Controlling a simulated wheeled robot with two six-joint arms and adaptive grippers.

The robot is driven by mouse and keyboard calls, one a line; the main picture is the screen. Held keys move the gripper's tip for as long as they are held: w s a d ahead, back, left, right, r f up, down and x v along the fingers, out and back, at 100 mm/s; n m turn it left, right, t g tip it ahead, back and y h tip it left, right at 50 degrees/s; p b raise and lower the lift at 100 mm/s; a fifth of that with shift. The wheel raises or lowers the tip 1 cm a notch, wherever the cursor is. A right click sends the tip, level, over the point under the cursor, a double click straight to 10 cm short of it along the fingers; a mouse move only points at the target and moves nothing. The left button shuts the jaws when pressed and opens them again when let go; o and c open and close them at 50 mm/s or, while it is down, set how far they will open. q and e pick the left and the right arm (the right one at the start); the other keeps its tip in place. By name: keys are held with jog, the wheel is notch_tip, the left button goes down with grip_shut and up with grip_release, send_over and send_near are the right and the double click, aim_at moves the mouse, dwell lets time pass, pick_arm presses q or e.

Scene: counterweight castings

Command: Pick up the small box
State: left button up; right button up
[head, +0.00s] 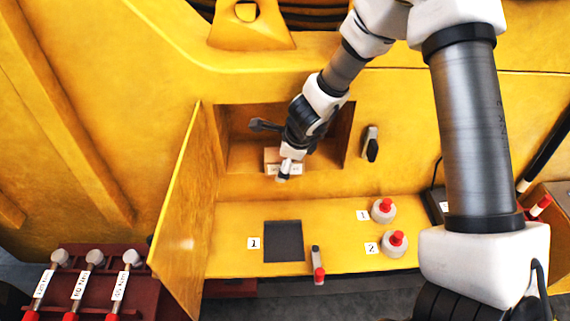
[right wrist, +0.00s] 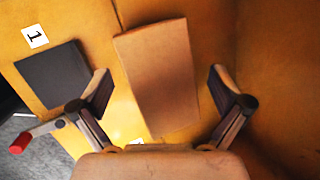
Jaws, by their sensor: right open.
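The small box (head: 271,156) is plain tan cardboard and sits inside the open recess of the yellow machine. In the right wrist view the small box (right wrist: 158,78) lies between my two fingers, with a visible gap on each side. My right gripper (head: 276,149) reaches into the recess from the upper right and covers part of the box. In the wrist view my right gripper (right wrist: 160,85) is open and holds nothing. My left gripper is not in view.
A yellow door (head: 183,205) stands open at the left of the recess. Labelled tools (head: 81,284) stand at lower left.

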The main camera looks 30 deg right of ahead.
jog(key=shift+s+a+r, duration=0.1)
jog(key=shift+a+r, duration=0.05)
jog(key=shift+a, duration=0.05)
jog(key=shift+d+f, duration=0.15)
jog(key=shift+f, duration=0.2)
jog(key=shift+r, duration=0.1)
grip_shut()
